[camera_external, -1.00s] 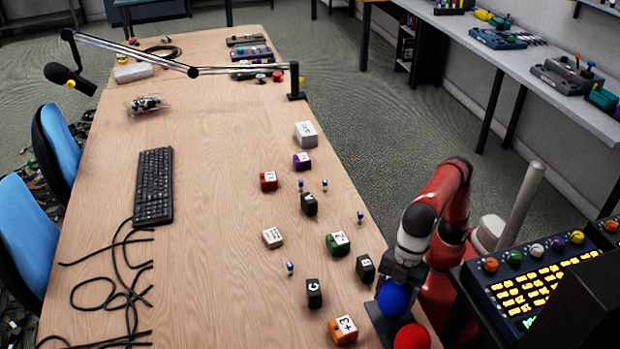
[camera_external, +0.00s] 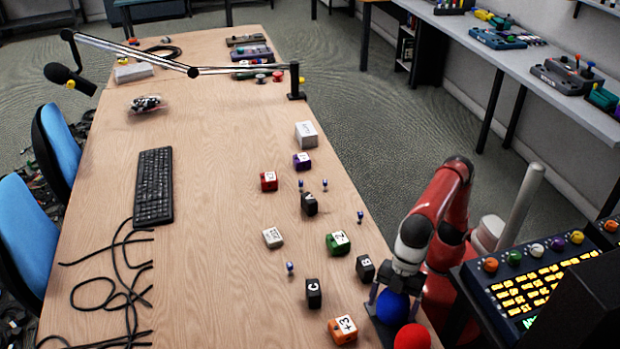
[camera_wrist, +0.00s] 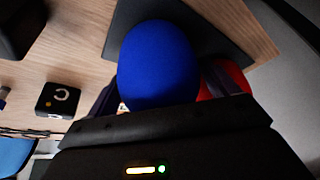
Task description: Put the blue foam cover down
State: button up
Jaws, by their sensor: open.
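The blue foam cover (camera_external: 392,306) is a rounded blue ball-like piece at the table's near right edge. It rests on or just over a dark flat pad (camera_external: 376,318). The cover also fills the middle of the wrist view (camera_wrist: 158,62). My gripper (camera_external: 398,290) is right above the cover and points down. Its jaws are open, with a finger on each side of the cover. A red foam cover (camera_external: 412,337) sits close beside the blue one, and it shows partly behind the blue cover in the wrist view (camera_wrist: 232,78). The contact under the blue cover is hidden.
A black block marked C (camera_external: 314,293), a black block marked B (camera_external: 365,268) and an orange block (camera_external: 343,330) stand left of the pad. A lit control console (camera_external: 535,290) stands to the right.

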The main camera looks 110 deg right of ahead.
jog(key=shift+r+b, duration=0.2)
jog(key=shift+b, duration=0.1)
jog(key=v, duration=0.2)
jog(key=p+v, duration=0.1)
jog(key=v, duration=0.4)
jog(key=shift+s+d, duration=0.2)
jog(key=shift+s, duration=0.25)
